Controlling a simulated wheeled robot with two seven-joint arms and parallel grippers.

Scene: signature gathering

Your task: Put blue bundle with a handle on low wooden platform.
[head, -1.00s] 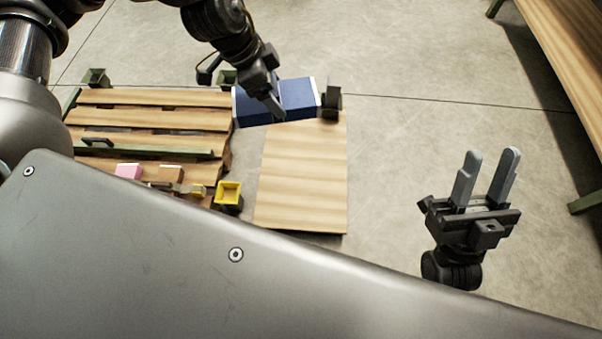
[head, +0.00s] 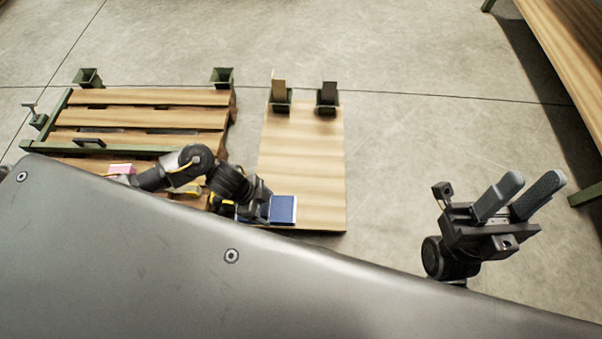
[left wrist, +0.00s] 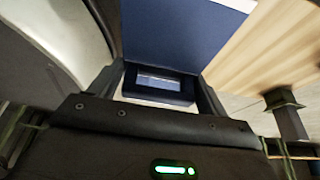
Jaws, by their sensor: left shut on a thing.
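The blue bundle (head: 283,209) is at the near left part of the low wooden platform (head: 300,165) in the head view. My left gripper (head: 262,207) is shut on it from the left. In the left wrist view the bundle (left wrist: 175,30) fills the upper middle, with its dark handle between my fingers. The platform (left wrist: 275,45) shows beyond it to the right. I cannot tell whether the bundle touches the platform or hangs just above it. My right gripper (head: 517,196) is open and empty over the floor at the right, away from the platform.
A slatted wooden pallet (head: 150,117) with green corner posts lies left of the platform. A pink block (head: 121,169) lies on its near part. Two dark green brackets (head: 281,97) (head: 327,97) stand at the platform's far end. A wooden bench (head: 560,60) is at the far right.

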